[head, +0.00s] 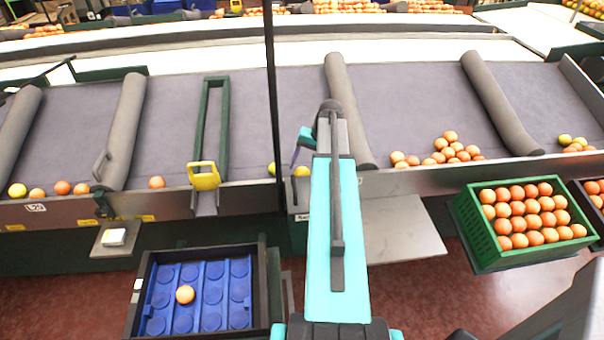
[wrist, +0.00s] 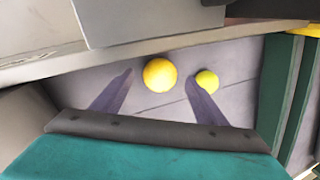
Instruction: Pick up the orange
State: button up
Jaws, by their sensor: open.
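My gripper (wrist: 158,82) is open, its two fingers reaching over the grey sorting belt. In the wrist view a round yellow-orange fruit (wrist: 160,75) lies between the fingertips, and neither finger is seen gripping it. A smaller yellow-green fruit (wrist: 207,80) lies close beside the right finger. In the head view my gripper (head: 297,155) is partly hidden by my arm, with a yellow fruit (head: 301,171) beneath it and another yellow fruit (head: 271,169) to its left at the belt's front edge.
A black-framed tray with blue cups (head: 262,290) holds one orange (head: 185,294). A green crate (head: 490,245) full of oranges stands at right. Grey rollers (head: 345,110) divide the belt, and a metal front wall (head: 400,184) borders it. More oranges (head: 450,150) lie right of my arm.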

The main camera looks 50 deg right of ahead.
aim_at(305, 169)
jog(key=shift+x, duration=1.1)
jog(key=c, duration=1.2)
jog(key=shift+r, duration=0.15)
jog(key=shift+r+b, duration=1.05)
jog(key=shift+r, duration=3.8)
jog(key=shift+r, duration=0.15)
